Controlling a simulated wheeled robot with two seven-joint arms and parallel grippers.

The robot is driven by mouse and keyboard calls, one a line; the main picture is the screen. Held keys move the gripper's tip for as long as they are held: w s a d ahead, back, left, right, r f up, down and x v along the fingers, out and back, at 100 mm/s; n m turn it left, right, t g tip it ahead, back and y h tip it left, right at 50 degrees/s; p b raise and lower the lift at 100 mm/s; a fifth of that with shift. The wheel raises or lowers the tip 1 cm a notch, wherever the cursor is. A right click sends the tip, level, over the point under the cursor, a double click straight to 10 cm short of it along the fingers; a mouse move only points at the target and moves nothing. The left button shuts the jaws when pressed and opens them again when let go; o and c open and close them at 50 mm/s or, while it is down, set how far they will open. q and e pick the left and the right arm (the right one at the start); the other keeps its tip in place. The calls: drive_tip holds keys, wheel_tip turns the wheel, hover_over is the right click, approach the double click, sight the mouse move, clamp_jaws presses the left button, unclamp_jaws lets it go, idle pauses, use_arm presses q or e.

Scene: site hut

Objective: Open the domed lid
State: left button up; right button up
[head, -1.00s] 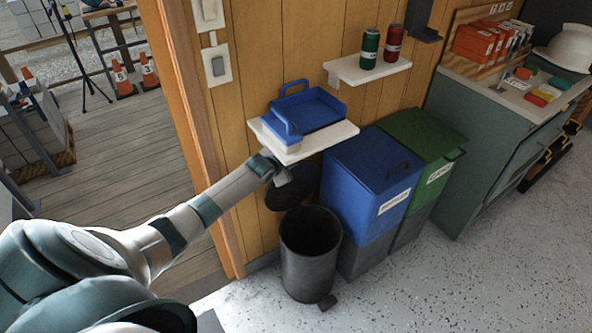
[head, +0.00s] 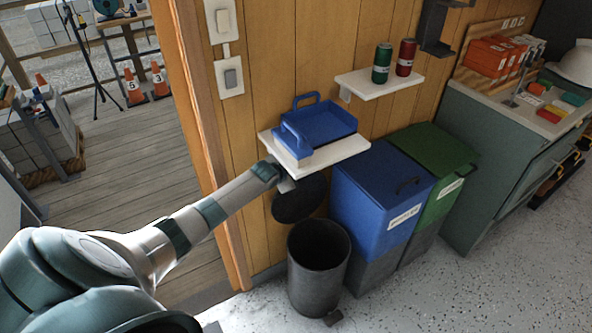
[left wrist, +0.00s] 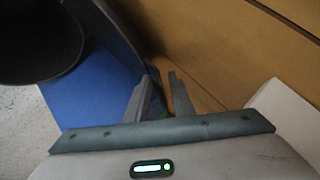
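The dark round lid (head: 300,199) of the black bin stands raised, tilted up against the wooden wall behind the bin. The black cylindrical bin (head: 318,268) is uncovered, its mouth facing up, with a small pedal at its foot. My left gripper (head: 287,185) is at the lid's upper edge, just below the white shelf, and partly hidden. I cannot tell whether it touches the lid. In the left wrist view its two fingers (left wrist: 158,82) are apart, with nothing clearly between them. A dark round rim (left wrist: 40,40) shows at upper left there. My right gripper is out of view.
A white shelf (head: 345,153) with a blue tray (head: 325,124) is just above my left gripper. A blue bin (head: 380,205) and a green bin (head: 440,160) stand right of the black bin. A door frame (head: 200,150) is at left. The floor in front is clear.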

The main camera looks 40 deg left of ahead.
use_arm(q)
drive_tip(key=shift+s+f, duration=0.1)
drive_tip(key=shift+s, duration=0.05)
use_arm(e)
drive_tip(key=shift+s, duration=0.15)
use_arm(q)
drive_tip(key=shift+s, duration=0.1)
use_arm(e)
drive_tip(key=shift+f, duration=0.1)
